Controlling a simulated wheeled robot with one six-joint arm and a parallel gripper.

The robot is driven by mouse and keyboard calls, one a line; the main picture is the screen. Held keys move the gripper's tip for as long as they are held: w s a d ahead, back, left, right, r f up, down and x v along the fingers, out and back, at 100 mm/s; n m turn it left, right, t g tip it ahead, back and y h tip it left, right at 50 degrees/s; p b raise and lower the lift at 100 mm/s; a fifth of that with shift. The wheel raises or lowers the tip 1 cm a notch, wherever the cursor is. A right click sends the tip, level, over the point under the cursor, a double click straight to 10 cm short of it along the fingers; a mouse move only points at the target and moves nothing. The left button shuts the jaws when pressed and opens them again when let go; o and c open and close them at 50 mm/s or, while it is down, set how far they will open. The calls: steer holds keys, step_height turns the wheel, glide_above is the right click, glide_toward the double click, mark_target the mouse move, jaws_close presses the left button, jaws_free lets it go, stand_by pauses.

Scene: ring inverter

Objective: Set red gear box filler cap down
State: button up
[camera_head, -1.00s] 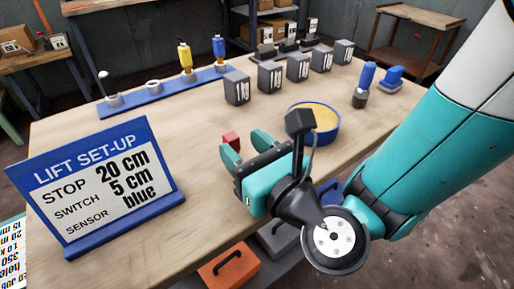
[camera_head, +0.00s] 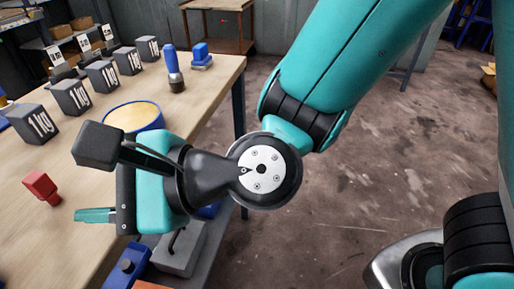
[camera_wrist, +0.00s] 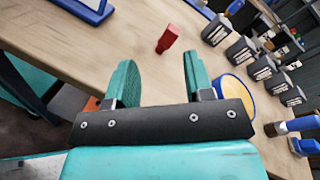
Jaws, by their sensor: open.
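The red gear box filler cap (camera_head: 40,188) is on the wooden tabletop (camera_head: 70,150), near its front edge. It has a blocky head and a narrower end, and it also shows in the wrist view (camera_wrist: 167,38), beyond the fingertips. My gripper (camera_wrist: 158,72) is open with its two teal fingers apart and nothing between them. In the head view, one finger shows and points left, just below and right of the cap; the other is hidden behind the gripper body. The cap is clear of the fingers.
A blue round tub (camera_head: 133,117) with tan contents stands close behind my gripper. Grey 1 kg weights (camera_head: 70,97) line the table, with a blue-handled tool (camera_head: 173,66) beyond. The blue-framed sign (camera_wrist: 85,8) is at the wrist view's top. Bare tabletop surrounds the cap.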

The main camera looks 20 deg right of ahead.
steer(key=s+d+f+n+g+h, duration=0.1)
steer(key=d+n+h, duration=0.4)
steer(key=d+n, duration=0.5)
steer(key=s+d+f+n+g+h, duration=0.1)
steer(key=d+n+g+h, duration=0.2)
steer(key=d+n+h, duration=0.3)
steer(key=d+n, duration=0.4)
steer(key=d, duration=0.4)
steer(key=shift+s+n+g, duration=0.25)
steer(key=shift+n+g, duration=0.15)
steer(key=shift+c, duration=0.5)
